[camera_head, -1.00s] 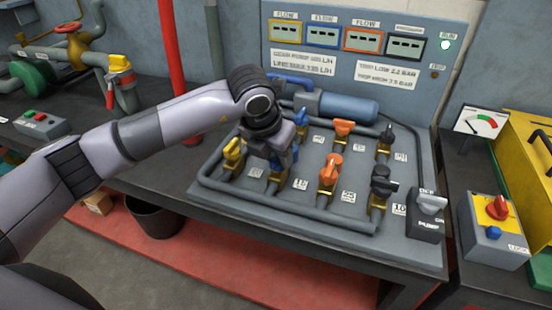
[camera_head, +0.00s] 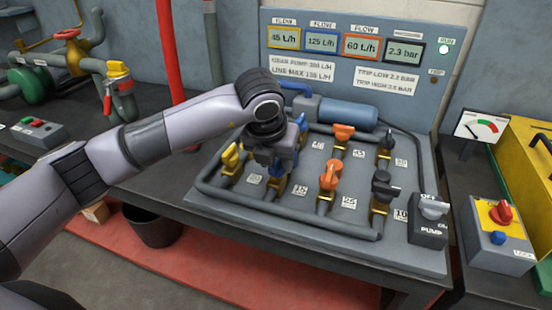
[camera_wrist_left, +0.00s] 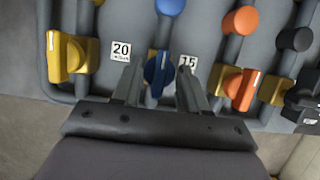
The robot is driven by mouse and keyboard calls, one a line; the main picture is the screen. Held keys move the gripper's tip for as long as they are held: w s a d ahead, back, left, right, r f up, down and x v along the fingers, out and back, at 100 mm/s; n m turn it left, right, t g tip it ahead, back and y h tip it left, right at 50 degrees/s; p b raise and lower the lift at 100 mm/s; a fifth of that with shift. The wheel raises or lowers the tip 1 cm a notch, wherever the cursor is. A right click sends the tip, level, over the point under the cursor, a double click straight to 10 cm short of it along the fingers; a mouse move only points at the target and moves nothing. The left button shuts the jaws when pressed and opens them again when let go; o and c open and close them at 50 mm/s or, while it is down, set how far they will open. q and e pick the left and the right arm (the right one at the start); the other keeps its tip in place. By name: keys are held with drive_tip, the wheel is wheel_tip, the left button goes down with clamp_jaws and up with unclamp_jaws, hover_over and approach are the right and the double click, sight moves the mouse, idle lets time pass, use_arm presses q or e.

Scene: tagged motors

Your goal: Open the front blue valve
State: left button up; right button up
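The front blue valve (camera_head: 272,174) is in the front row of the pipe panel, largely hidden by my left gripper in the head view. In the left wrist view its blue handle (camera_wrist_left: 158,72) points roughly along the pipe, between the tags 20 and 15. My left gripper (camera_wrist_left: 160,72) is open, with one finger on each side of the handle; I cannot tell whether either touches it. In the head view my left gripper (camera_head: 276,160) reaches down onto the valve from above. My right gripper is not in view.
A yellow valve (camera_head: 230,156) stands left of it, and an orange valve (camera_head: 330,176) and a black valve (camera_head: 382,184) stand right. Another blue valve (camera_head: 301,121) is behind. A pump switch (camera_head: 431,212) is at the panel's right corner. Displays (camera_head: 322,40) show readings.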

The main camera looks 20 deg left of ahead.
use_arm(q)
drive_tip(key=shift+o, duration=1)
drive_tip(key=v, duration=0.7)
drive_tip(key=shift+r, duration=0.1)
